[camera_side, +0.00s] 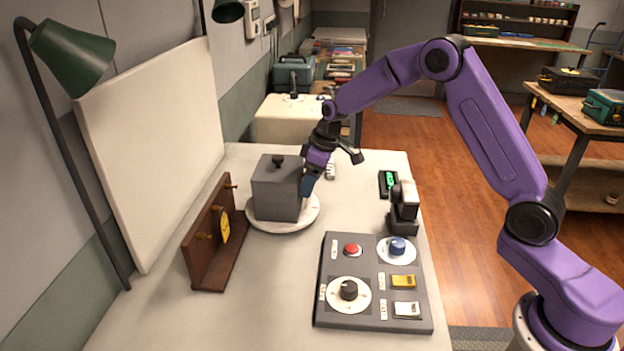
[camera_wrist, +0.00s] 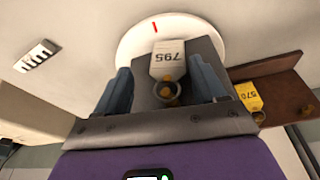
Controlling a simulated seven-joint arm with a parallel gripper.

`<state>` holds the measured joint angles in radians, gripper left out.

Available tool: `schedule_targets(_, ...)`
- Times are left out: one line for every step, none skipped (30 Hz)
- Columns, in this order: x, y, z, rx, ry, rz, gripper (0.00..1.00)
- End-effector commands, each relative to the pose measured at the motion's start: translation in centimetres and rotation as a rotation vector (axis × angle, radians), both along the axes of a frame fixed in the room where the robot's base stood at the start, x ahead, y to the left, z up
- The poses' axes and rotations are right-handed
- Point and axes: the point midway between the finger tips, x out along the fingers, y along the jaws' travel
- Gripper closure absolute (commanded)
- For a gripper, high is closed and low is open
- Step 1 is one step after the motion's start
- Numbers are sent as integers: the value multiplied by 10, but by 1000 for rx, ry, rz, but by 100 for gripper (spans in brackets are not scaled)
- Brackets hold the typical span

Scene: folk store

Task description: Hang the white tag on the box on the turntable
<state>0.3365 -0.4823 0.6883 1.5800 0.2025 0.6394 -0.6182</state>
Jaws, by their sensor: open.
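The grey box (camera_side: 277,190) with a black knob on its lid stands on the round white turntable (camera_side: 262,225). My gripper (camera_side: 308,187) is at the box's right side, and its blue fingers also show in the wrist view (camera_wrist: 160,68). The fingers are open, one on each side of the white tag (camera_wrist: 168,60), marked 795, with gaps between. The tag lies against the box's face, its holed end at a brass peg (camera_wrist: 167,92); it appears to be on this peg. The box and gripper hide the tag in the side view.
A brown wooden rack (camera_side: 211,250) with brass pegs holds a yellow tag (camera_side: 224,228) left of the turntable. A grey control panel (camera_side: 375,319) with knobs and buttons lies in front. A black device (camera_side: 404,207) stands at the right. The bench between rack and panel is clear.

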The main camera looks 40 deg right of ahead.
Motion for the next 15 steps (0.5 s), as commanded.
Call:
schedule_targets(0,0,0,0,0,0,29)
schedule_targets(0,0,1,0,0,0,29)
schedule_targets(0,0,2,1,-1,0,29)
schedule_targets(0,0,4,1,-1,0,29)
schedule_targets(-1,0,6,0,-2,0,29)
schedule_targets(-1,-1,10,0,-4,-1,29)
schedule_targets(-2,-2,13,0,-4,-1,29)
schedule_targets(-3,-3,17,1,-3,0,29)
schedule_targets(-4,-4,24,1,-5,0,29)
schedule_targets(-6,-5,29,0,-5,0,29)
schedule_targets(-7,-5,35,0,-5,0,29)
schedule_targets(-8,-7,43,0,-6,0,29)
schedule_targets(-10,-8,50,0,-6,0,29)
schedule_targets(-11,-9,55,0,-6,0,29)
schedule_targets(-14,-10,64,0,-6,0,29)
